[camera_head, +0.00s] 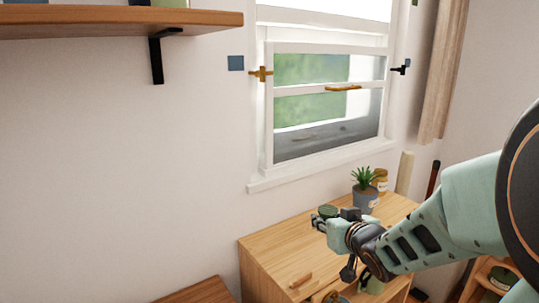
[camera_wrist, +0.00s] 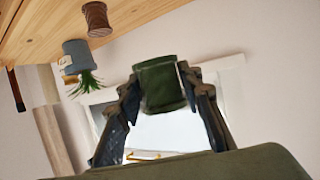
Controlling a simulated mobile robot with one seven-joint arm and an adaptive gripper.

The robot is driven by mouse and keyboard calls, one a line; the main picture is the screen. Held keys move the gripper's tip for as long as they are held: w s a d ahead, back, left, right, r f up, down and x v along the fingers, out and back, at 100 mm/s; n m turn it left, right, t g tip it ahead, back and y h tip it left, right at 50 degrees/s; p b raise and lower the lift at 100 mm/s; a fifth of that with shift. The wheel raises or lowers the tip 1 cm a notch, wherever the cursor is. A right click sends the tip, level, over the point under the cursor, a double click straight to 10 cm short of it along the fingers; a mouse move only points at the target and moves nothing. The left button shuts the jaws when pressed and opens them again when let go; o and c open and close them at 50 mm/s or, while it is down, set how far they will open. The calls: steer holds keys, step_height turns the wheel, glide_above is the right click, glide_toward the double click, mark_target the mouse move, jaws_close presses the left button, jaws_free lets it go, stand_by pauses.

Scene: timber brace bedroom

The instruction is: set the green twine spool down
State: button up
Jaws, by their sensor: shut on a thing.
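The green twine spool (camera_wrist: 160,84) is between the two fingertips of my gripper (camera_wrist: 159,80) in the wrist view. My gripper is shut on it. In the head view the spool (camera_head: 327,210) shows as a small dark green piece at the tip of my gripper (camera_head: 335,216), over the wooden cabinet top (camera_head: 277,237). I cannot tell how much space there is between the spool and the wood. The spool's lower part is hidden in the head view.
A brown spool (camera_wrist: 97,18) stands on the wood in the wrist view. The window (camera_head: 325,100) is behind, and a shelf (camera_head: 115,22) hangs at upper left. The cabinet's left top is bare.

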steer(key=shift+w+a+f+m+h, duration=0.15)
steer(key=shift+w+f+m+h, duration=0.15)
steer(key=shift+w, duration=0.2)
steer(key=shift+w+a+f+m+h, duration=0.2)
steer(key=shift+w+f, duration=0.1)
steer(key=shift+w, duration=0.15)
step_height(320, 180, up, 14)
steer(key=w+h+p, duration=0.1)
steer(key=p, duration=1.4)
steer(key=shift+a+f+m+p, duration=0.15)
steer(key=shift+a+m+p, duration=0.15)
steer(key=shift+a+m, duration=0.1)
steer(key=shift+s, duration=0.1)
